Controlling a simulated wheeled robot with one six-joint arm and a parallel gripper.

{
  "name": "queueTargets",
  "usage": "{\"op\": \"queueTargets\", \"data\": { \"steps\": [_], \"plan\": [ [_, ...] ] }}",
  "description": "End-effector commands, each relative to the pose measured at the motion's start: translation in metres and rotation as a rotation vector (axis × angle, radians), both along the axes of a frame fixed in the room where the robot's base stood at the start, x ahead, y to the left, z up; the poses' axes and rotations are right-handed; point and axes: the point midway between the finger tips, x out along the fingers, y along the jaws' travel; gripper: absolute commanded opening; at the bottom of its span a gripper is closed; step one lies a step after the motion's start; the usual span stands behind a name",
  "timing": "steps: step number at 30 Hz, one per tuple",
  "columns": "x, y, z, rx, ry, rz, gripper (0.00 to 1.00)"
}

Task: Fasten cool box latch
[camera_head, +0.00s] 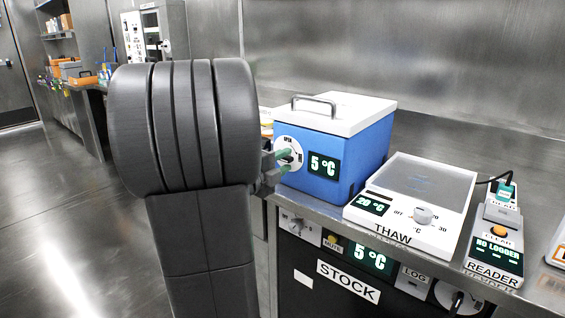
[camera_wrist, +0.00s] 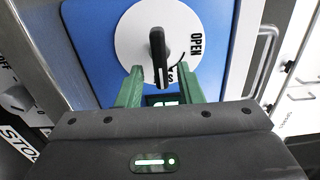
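The blue cool box (camera_head: 345,158) with a white lid (camera_head: 340,112) and grey handle stands on the steel bench, lid down. Its display reads 5 °C. A round white latch dial (camera_head: 286,146) is on its front face. In the wrist view the dial (camera_wrist: 133,47) carries a dark latch knob (camera_wrist: 158,56) and the word OPEN; other lettering is partly hidden. My gripper (camera_wrist: 160,88) has its green fingers apart, one on each side of the knob's lower end. In the head view my gripper (camera_head: 284,160) is at the dial, partly hidden by my arm. Contact with the knob cannot be told.
The THAW unit (camera_head: 417,200) is right of the box, reading 20 °C. Further right is the READER (camera_head: 494,245), showing NO LOGGER, with a cabled plug. Under the bench is the STOCK unit (camera_head: 345,268). Open floor (camera_head: 70,220) lies to the left.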

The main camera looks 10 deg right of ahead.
Motion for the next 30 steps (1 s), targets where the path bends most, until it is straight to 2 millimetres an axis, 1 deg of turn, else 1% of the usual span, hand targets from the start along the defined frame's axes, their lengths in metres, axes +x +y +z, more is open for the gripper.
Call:
{"op": "queueTargets", "data": {
  "steps": [8, 13, 17, 24, 30],
  "plan": [
    [0.0, 0.0, 0.001, -0.002, -0.001, 0.001, 0.35],
    [-0.007, 0.01, 0.002, -0.002, 0.0, 0.003, 0.35],
    [-0.02, 0.029, 0.003, -0.002, -0.001, 0.006, 0.35],
    [-0.05, 0.067, 0.002, -0.001, 0.0, 0.006, 0.35],
    [-0.07, 0.092, 0.002, -0.002, 0.0, 0.004, 0.35]
  ]
}}
